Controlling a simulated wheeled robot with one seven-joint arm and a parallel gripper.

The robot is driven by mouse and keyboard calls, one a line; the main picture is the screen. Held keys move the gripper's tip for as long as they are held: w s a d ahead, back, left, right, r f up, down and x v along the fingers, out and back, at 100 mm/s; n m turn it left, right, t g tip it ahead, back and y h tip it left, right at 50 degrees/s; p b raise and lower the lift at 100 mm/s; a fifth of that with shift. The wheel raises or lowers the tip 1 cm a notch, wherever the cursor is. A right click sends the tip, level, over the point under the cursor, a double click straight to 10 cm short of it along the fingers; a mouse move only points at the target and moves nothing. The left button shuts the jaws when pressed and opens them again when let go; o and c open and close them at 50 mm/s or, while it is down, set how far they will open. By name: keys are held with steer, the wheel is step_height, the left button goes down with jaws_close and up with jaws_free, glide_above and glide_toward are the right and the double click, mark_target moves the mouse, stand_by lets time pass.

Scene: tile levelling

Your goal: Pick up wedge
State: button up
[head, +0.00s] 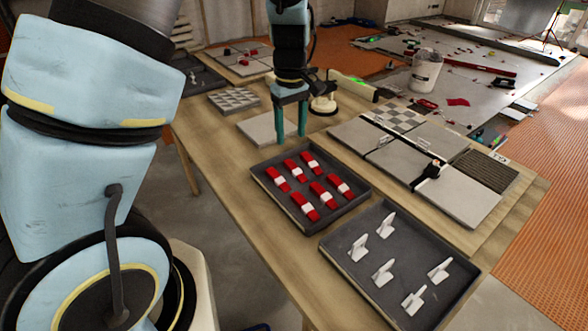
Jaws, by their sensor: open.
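Several red wedges (322,194) with white middles lie in two rows in a dark tray (262,178) near the middle of the table. They match the task's wedge best, though the picture is small. My gripper (291,138) points down behind this tray, its two teal fingers apart with nothing seen between them. It is over or beside a plain grey tile (256,128) at the tray's far side. Its exact height above the table is hard to tell. The gripper is apart from the wedges, and none of them is hidden by it.
A second dark tray (337,236) with several white clips (384,272) stands at the front right. Laid tiles (468,196) with a black tool lie to the right. A suction cup tool (323,104) and small mosaic tiles (234,98) are farther back.

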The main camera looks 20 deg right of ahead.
mark_target(291, 163)
step_height(291, 163, down, 9)
steer(key=shift+a+r+p, duration=0.1)
steer(key=shift+p, duration=0.75)
jaws_close()
